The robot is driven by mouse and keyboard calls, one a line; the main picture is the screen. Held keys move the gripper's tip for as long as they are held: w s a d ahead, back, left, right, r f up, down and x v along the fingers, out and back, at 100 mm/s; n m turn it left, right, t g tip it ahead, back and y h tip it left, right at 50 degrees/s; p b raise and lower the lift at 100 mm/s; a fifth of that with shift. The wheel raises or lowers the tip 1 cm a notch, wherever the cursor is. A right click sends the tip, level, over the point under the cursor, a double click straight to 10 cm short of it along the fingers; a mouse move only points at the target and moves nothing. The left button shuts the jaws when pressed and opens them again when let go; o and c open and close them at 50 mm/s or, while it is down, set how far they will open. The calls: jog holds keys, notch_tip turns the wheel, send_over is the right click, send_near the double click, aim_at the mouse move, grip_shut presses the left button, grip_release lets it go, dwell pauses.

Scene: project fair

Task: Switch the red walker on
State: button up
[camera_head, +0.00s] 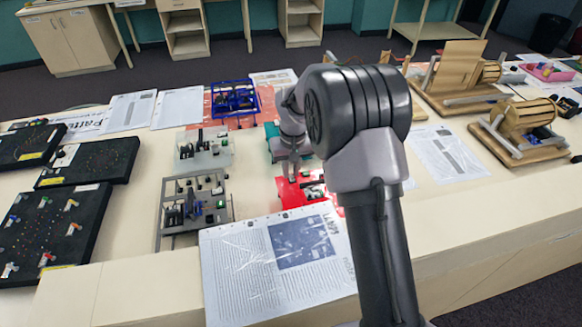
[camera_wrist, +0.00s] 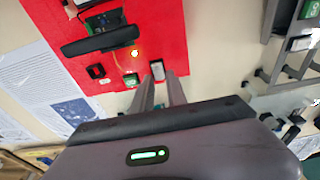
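The red walker (camera_head: 291,194) lies on the table behind the front printed sheet, partly hidden by my arm in the head view. In the wrist view its red plate (camera_wrist: 165,25) fills the top, with a dark mechanism, a small glowing yellow light (camera_wrist: 134,53) and a green part (camera_wrist: 131,80) near the edge. My gripper (camera_wrist: 163,78) is at this edge, its two fingers slightly apart. A small pale block (camera_wrist: 157,70) on the plate shows at the fingertips; I cannot tell whether they touch it. In the head view my gripper (camera_head: 291,169) is above the walker.
Grey walkers (camera_head: 194,205) stand close on the left, with a blue one (camera_head: 235,98) farther back. A laminated sheet (camera_head: 280,262) lies in front. Black boards (camera_head: 55,225) fill the left end. Wooden machines (camera_head: 520,130) stand on the right.

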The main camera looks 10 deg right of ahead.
aim_at(293, 184)
jog(key=shift+o, duration=1.4)
notch_tip(293, 184, up, 17)
jog(key=s+p, duration=0.2)
jog(key=p, duration=0.2)
jog(key=shift+s+r+p, duration=0.15)
jog(key=shift+p, duration=0.25)
